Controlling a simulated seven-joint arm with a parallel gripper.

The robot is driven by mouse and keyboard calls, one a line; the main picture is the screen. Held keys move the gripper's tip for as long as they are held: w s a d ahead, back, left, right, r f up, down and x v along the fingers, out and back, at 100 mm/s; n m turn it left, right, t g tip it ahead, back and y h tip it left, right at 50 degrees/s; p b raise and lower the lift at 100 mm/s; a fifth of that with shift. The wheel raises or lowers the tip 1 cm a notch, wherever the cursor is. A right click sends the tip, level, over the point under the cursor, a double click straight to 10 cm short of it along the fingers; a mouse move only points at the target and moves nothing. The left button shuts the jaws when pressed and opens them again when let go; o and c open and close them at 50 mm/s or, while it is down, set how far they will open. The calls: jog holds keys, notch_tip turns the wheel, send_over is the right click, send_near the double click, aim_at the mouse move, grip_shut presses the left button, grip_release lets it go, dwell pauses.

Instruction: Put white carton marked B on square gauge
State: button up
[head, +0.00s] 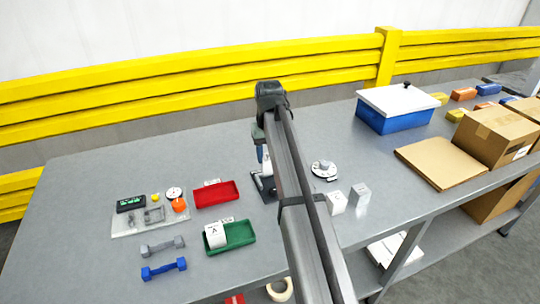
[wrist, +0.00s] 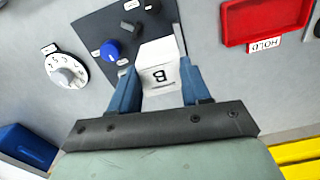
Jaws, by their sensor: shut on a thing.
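My gripper (wrist: 158,76) is shut on the white carton marked B (wrist: 158,62), with one blue finger on each side of it. The letter B faces the wrist camera. In the head view the carton (head: 267,166) is partly hidden by my arm. The plate (head: 262,187) also shows in the head view, partly behind my arm. I cannot tell whether the carton touches it.
A red tray (head: 228,187) marked HOLD and a green tray (head: 240,233) holding a white carton (head: 214,236) lie left of my arm. A white dial (head: 324,169) and two small blocks (head: 347,199) stand right. A blue box (head: 394,117) is farther back.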

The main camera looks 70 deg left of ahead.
aim_at(269, 167)
jog(key=shift+f, duration=2.85)
jog(key=o, duration=1.1)
jog(key=shift+r, duration=5)
